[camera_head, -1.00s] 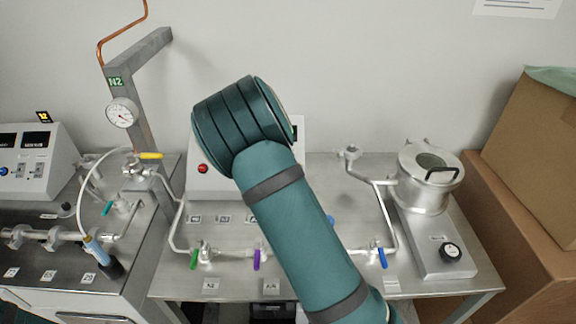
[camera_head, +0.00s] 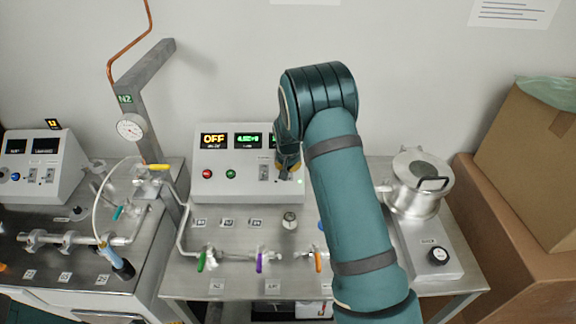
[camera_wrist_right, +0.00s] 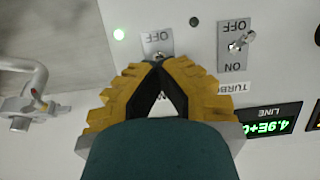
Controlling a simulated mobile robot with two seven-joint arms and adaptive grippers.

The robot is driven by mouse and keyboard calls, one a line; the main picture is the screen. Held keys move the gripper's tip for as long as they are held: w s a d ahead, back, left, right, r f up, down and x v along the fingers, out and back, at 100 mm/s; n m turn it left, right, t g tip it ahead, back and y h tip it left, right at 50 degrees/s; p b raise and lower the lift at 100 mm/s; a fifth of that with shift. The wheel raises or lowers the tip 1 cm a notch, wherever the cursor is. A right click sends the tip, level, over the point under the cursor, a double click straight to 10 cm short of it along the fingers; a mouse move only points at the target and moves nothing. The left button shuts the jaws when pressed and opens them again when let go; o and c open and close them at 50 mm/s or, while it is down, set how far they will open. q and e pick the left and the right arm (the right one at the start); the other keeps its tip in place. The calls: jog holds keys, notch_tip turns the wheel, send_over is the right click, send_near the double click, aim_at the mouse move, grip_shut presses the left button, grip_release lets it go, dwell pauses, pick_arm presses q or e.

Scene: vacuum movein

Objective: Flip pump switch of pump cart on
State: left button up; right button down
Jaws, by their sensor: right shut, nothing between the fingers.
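The pump cart's white control box (camera_head: 224,185) stands at the back of the middle table. My right gripper (camera_head: 287,172) is in front of its right part, fingers pointing at the panel. In the right wrist view the yellow fingers (camera_wrist_right: 160,68) are shut and empty. Their tips are at a switch plate (camera_wrist_right: 155,40) marked OFF; the fingers hide its other end and most of its lever, and I cannot tell if they touch. Beside it is the TURBO switch (camera_wrist_right: 238,42), marked OFF and ON, also in the head view (camera_head: 263,172). My left gripper is out of view.
An orange OFF display (camera_head: 213,140) and a green readout (camera_head: 248,140) are on the box. Valves with green (camera_head: 202,261), purple (camera_head: 259,262) and orange (camera_head: 318,262) handles line the front. A metal chamber (camera_head: 415,200) and cardboard boxes (camera_head: 525,150) are at right.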

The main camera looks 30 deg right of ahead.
jog(key=shift+f, duration=0.15)
dwell(0.4)
jog(key=c, duration=1.1)
grip_release()
jog(key=shift+o, duration=0.2)
jog(key=shift+r, duration=0.55)
jog(key=v, duration=1.1)
